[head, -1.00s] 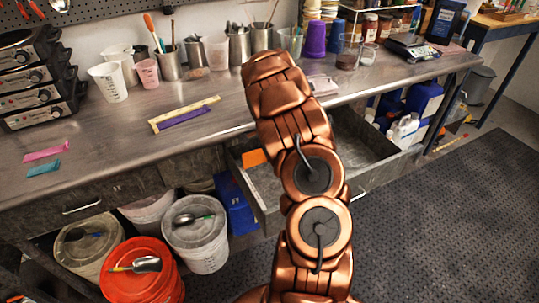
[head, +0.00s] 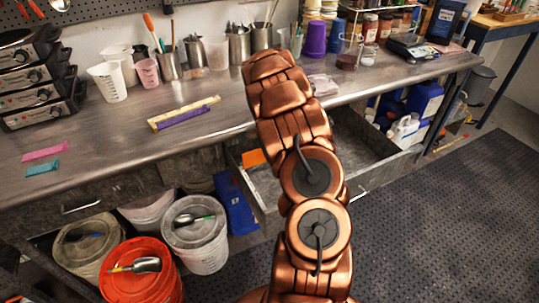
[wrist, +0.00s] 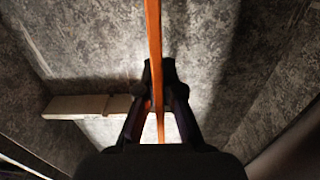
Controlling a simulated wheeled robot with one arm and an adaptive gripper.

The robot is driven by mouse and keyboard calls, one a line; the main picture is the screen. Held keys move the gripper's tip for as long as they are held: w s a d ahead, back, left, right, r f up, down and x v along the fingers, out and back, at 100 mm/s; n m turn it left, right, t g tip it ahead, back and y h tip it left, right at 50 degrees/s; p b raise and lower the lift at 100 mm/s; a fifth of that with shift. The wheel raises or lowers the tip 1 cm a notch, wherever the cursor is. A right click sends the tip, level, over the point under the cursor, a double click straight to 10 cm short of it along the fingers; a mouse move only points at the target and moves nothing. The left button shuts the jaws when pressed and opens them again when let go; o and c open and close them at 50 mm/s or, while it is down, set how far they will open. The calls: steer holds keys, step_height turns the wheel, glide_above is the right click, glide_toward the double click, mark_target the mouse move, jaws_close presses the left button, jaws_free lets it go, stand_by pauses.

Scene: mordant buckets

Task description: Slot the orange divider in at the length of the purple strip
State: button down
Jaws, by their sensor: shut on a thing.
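The orange divider (wrist: 154,35) stands edge-on in the wrist view, a thin upright strip running from the top edge down between my fingers. My gripper (wrist: 158,80) is shut on it. In the head view, part of the orange divider (head: 254,158) shows at the left end of the open drawer (head: 265,188), left of my arm; my arm hides the gripper there. The purple strip (head: 183,118) lies on the metal bench, along the near side of a pale yellow stick (head: 190,110). I cannot tell whether the divider touches the drawer floor.
A pale flat bar (wrist: 88,107) lies left of my gripper in the wrist view. Pink (head: 45,152) and teal (head: 42,167) strips lie at the bench's left. Lidded buckets (head: 195,235) and a red-orange one (head: 142,272) stand below. Cups and jars line the bench's back.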

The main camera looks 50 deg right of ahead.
mark_target(269, 172)
steer(key=shift+f+b, duration=1.15)
steer(key=shift+f, duration=1.85)
steer(key=c, duration=1.2)
jaws_free()
steer(key=shift+c, duration=0.2)
step_height(269, 172, up, 11)
steer(key=shift+r, duration=0.5)
steer(key=shift+a, duration=0.1)
